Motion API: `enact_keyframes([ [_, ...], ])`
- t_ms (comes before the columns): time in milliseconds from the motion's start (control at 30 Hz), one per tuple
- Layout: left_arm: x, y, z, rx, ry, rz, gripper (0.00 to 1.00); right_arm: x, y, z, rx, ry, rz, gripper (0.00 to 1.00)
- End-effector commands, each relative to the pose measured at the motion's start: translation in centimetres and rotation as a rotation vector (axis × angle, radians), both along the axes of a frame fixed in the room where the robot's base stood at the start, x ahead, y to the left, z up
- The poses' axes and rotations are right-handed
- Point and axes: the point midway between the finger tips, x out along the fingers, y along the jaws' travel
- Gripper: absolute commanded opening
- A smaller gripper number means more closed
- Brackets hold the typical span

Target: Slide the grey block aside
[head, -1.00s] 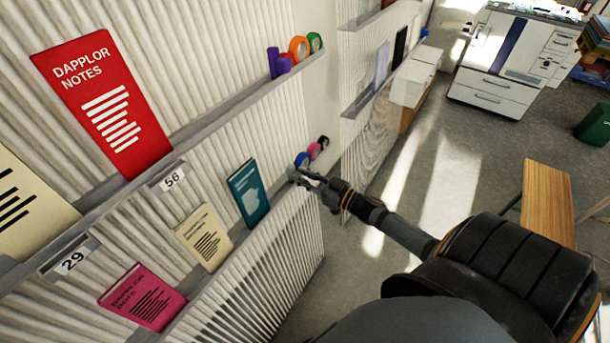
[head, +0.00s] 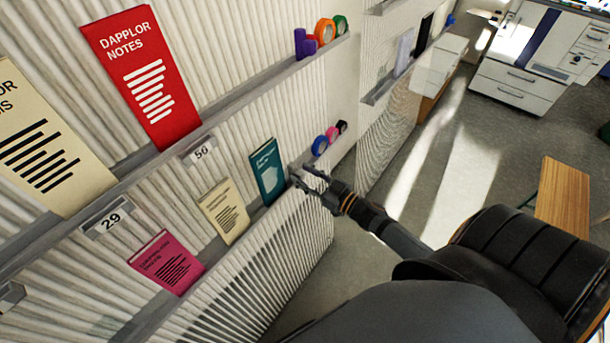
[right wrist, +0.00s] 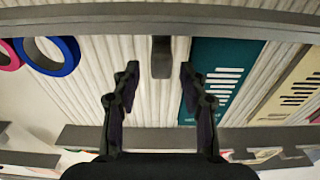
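The grey block (right wrist: 161,57) is a small dark upright piece on the ledge in the right wrist view, between the teal book (right wrist: 218,80) and the blue tape roll (right wrist: 48,56). My right gripper (right wrist: 160,75) is open, with one finger on each side of the block. Gaps show between the block and both fingers. In the head view my right gripper (head: 294,176) is at the lower ledge, just right of the teal book (head: 267,172). I cannot make out the block there, as the gripper covers that spot. My left gripper is not in view.
Blue (head: 320,145), pink and black tape rolls stand on the lower ledge beyond the gripper. A cream booklet (head: 228,211) and a pink book (head: 165,263) stand nearer. The upper ledge (head: 250,95) runs above, with a red book (head: 145,80).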

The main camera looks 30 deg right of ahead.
Motion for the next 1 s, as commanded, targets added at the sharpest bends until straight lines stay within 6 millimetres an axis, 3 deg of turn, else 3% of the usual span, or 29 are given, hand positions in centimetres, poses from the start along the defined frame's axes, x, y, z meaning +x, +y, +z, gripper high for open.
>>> enact_keyframes([
  [267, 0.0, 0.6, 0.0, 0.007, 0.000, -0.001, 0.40, -0.7, -0.3, -0.1, -0.001, 0.002, 0.002, 0.43],
  [700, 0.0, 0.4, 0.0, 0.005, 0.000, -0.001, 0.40, -8.5, -3.5, -0.2, -0.004, 0.006, 0.006, 0.43],
  [1000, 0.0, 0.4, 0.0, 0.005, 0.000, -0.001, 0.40, -11.1, -4.6, 0.0, 0.000, 0.001, 0.001, 0.43],
])
